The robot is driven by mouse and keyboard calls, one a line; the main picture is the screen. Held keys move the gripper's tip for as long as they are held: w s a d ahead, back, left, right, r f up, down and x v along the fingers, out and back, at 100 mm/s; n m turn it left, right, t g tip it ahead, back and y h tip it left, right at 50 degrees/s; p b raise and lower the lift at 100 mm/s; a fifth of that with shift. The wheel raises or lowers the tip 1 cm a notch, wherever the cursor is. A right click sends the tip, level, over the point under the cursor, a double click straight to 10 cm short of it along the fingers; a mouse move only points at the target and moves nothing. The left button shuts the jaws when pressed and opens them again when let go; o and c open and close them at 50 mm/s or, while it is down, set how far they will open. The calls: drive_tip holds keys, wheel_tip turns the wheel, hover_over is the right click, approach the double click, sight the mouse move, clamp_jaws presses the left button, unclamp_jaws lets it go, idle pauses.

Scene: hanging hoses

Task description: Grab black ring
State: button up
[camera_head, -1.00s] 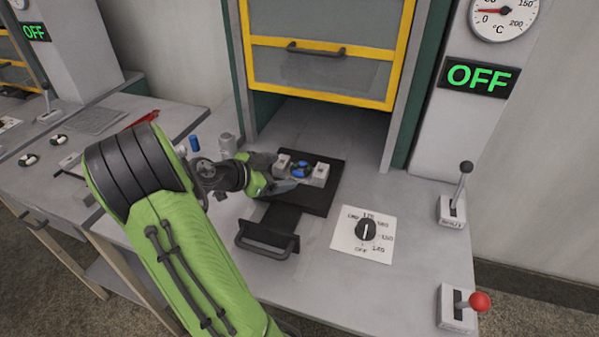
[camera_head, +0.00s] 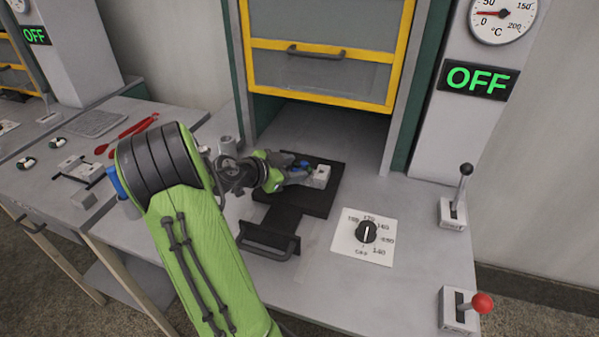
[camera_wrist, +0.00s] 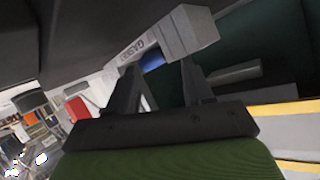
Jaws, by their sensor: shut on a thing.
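My gripper (camera_head: 298,177) reaches over the black tray (camera_head: 300,205) on the bench, its fingers at a small blue part (camera_head: 305,164). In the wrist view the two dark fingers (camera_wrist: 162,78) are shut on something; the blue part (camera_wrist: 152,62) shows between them. I cannot make out a separate black ring there; the fingers hide most of the spot. A grey block (camera_head: 320,176) stands just right of the fingers; a grey lettered holder (camera_wrist: 165,38) lies right beyond them in the wrist view.
The tray has a dark front handle (camera_head: 268,241). A dial (camera_head: 366,232) on a white plate and two levers are to the right. A yellow-framed door (camera_head: 320,70) hangs above the tray. Red tongs (camera_head: 130,132) and a blue-topped holder (camera_head: 118,185) are at left.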

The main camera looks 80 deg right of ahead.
drive_tip(key=shift+s+a+f+y, duration=0.3)
drive_tip(key=shift+s+f, duration=0.15)
drive_tip(key=shift+f, duration=0.15)
drive_tip(key=shift+c, duration=1.1)
drive_tip(key=shift+r, duration=0.1)
drive_tip(key=r+p, duration=0.1)
drive_tip(key=r, duration=0.2)
drive_tip(key=r+p, duration=0.1)
drive_tip(key=r, duration=0.2)
drive_tip(key=r+p, duration=0.1)
drive_tip(key=r, duration=0.3)
drive_tip(key=shift+d+r, duration=0.1)
drive_tip(key=shift+d, duration=0.15)
clamp_jaws()
drive_tip(key=o, duration=1.2)
unclamp_jaws()
drive_tip(key=shift+o, duration=0.2)
drive_tip(key=shift+w, duration=0.1)
